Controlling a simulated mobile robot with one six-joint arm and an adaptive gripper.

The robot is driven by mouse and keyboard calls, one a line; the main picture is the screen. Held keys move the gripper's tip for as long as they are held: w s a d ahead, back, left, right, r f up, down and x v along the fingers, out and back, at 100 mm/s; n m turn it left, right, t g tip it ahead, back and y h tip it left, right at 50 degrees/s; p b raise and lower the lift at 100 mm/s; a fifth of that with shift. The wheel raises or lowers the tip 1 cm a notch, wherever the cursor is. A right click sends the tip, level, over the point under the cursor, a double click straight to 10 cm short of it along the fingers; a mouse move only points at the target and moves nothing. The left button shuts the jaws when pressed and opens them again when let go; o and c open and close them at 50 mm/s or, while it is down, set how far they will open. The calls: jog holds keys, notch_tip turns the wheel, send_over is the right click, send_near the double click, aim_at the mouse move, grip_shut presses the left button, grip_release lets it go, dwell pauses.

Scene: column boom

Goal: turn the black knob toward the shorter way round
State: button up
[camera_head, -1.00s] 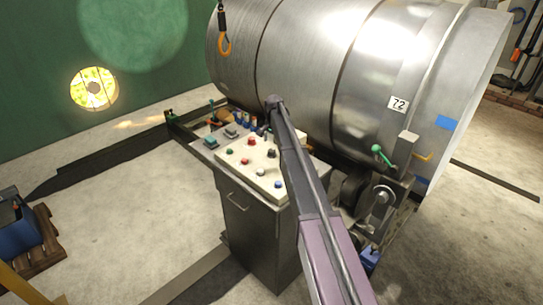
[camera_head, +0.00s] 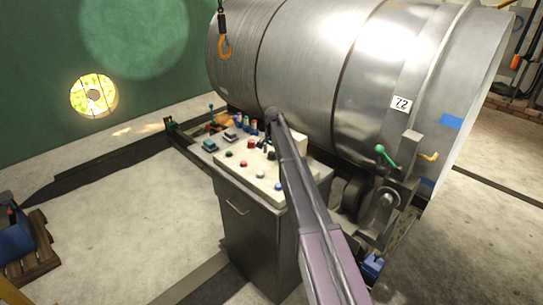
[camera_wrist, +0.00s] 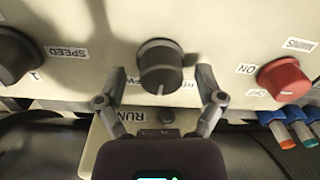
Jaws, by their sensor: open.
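A round black knob (camera_wrist: 160,66) with a pale pointer mark is on the cream panel face (camera_wrist: 225,20), at the middle of the wrist view. Its labels are partly hidden behind my fingers. My gripper (camera_wrist: 158,76) is open, with one finger on each side of this knob. I cannot tell whether either finger touches it. A second black knob (camera_wrist: 14,55), labelled SPEED, sits at the left. In the head view my gripper (camera_head: 263,144) is low over the console, and the arm partly covers the panel.
A red knob (camera_wrist: 284,80) marked ON is close to the right finger. A RUN label (camera_wrist: 153,117) and small button lie below. The console (camera_head: 262,240) stands before a large steel drum (camera_head: 300,70).

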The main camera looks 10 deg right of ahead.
jog(key=c, duration=1.2)
jog(key=shift+o, duration=0.2)
jog(key=shift+a, duration=0.15)
jog(key=shift+n, duration=0.3)
jog(key=n, duration=0.8)
jog(key=shift+n, duration=0.3)
